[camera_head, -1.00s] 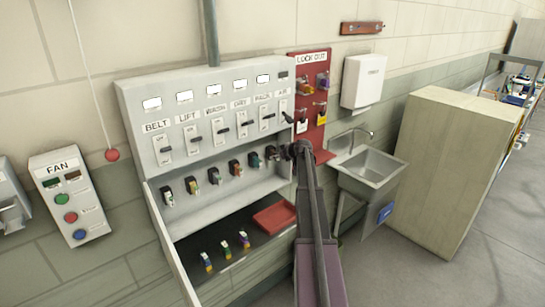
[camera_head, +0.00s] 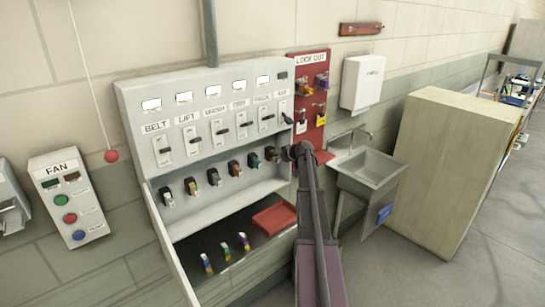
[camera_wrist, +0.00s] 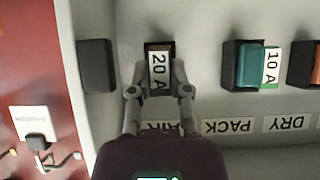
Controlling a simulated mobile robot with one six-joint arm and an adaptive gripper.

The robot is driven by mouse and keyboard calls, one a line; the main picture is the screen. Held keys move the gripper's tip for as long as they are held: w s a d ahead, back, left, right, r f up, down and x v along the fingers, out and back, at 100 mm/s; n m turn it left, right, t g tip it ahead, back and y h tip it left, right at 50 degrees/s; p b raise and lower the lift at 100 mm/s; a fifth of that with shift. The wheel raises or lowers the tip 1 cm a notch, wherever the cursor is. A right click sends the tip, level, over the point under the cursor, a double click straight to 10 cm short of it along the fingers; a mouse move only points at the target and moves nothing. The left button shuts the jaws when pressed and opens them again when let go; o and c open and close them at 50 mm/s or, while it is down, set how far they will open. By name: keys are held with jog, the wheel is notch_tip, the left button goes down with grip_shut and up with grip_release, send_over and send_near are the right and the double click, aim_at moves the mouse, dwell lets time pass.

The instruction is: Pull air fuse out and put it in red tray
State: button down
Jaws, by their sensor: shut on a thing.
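The air fuse (camera_wrist: 158,72) has a white label reading "20 A" and sits in its dark socket by the "AIR" label in the wrist view, where the panel appears upside down. My gripper (camera_wrist: 157,82) has one finger on each side of this fuse and is shut on it. The red tray (camera_head: 275,218) lies on the dark lower shelf, below and left of my gripper.
The pack fuse (camera_wrist: 250,65), green with a "10 A" label, is beside the air fuse. Several spare fuses (camera_head: 225,251) stand on the shelf left of the tray. A red lockout board (camera_head: 311,62) and a sink (camera_head: 368,167) are to the right.

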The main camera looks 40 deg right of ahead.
aim_at(279, 161)
jog(key=shift+s, duration=0.95)
jog(key=shift+s+d, duration=0.1)
jog(key=shift+s, duration=0.25)
jog(key=shift+s, duration=0.35)
jog(key=shift+s, duration=0.7)
jog(key=shift+s+d, duration=0.1)
jog(key=shift+s, duration=0.2)
jog(key=shift+s+d, duration=0.15)
jog(key=shift+s, duration=1.7)
jog(key=s+a+f+b, duration=0.7)
jog(key=f+b, duration=0.2)
jog(key=f, duration=0.1)
jog(key=s+a+f+b, duration=0.8)
jog(key=f+b, duration=0.1)
jog(key=b, duration=0.1)
jog(key=shift+s+f, duration=0.2)
jog(key=shift+f, duration=0.15)
jog(key=shift+a, duration=0.1)
